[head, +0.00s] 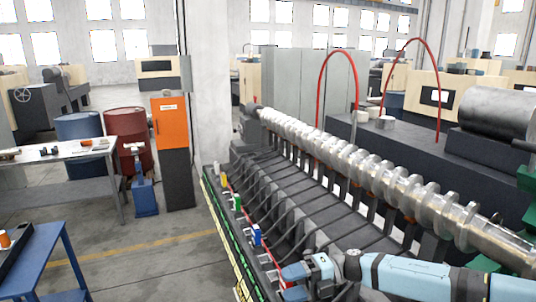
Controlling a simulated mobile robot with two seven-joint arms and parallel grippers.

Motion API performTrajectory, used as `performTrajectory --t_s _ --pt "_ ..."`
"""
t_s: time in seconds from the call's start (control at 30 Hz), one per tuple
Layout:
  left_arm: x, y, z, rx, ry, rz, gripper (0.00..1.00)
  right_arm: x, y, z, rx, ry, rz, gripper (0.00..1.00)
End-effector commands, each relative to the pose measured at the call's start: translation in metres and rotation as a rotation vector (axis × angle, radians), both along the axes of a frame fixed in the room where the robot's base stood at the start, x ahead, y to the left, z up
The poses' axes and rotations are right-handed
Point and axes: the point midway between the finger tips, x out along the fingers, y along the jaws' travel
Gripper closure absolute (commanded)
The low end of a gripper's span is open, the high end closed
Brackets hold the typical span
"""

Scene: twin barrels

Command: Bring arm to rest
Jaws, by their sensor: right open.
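My right arm (415,274), light blue and grey, reaches in from the lower right corner and lies across the front end of the long machine bed. My right gripper (284,283) is at its left end, near the bottom of the view. It is open, its fingers apart, and I see nothing held between them. It is over or beside the left edge of the bed; I cannot tell whether it touches. My left arm and gripper are not in view.
A long metal crankshaft (370,170) runs along the machine. A blue barrel (82,135) and a dark red barrel (128,135) stand at the back left, near an orange cabinet (169,122). A grey table (70,151) and blue table (47,245) stand left. The floor (155,255) between is clear.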

Motion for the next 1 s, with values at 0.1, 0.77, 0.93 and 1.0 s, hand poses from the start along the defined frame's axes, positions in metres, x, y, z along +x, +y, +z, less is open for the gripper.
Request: performTrajectory --t_s 0.1,0.77,0.93,1.0 --pt "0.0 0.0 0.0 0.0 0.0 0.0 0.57 -0.029 0.042 -0.019 0.111 0.129 -0.086 0.41" --pt "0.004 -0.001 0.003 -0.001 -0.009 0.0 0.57 -0.102 0.053 -0.1 0.493 0.997 -0.845 0.41" --pt "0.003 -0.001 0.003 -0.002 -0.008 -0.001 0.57 -0.13 0.003 -0.149 0.519 1.246 -1.096 0.41" --pt "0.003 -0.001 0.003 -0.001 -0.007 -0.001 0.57 -0.148 -0.022 -0.172 0.519 1.348 -1.205 0.41"
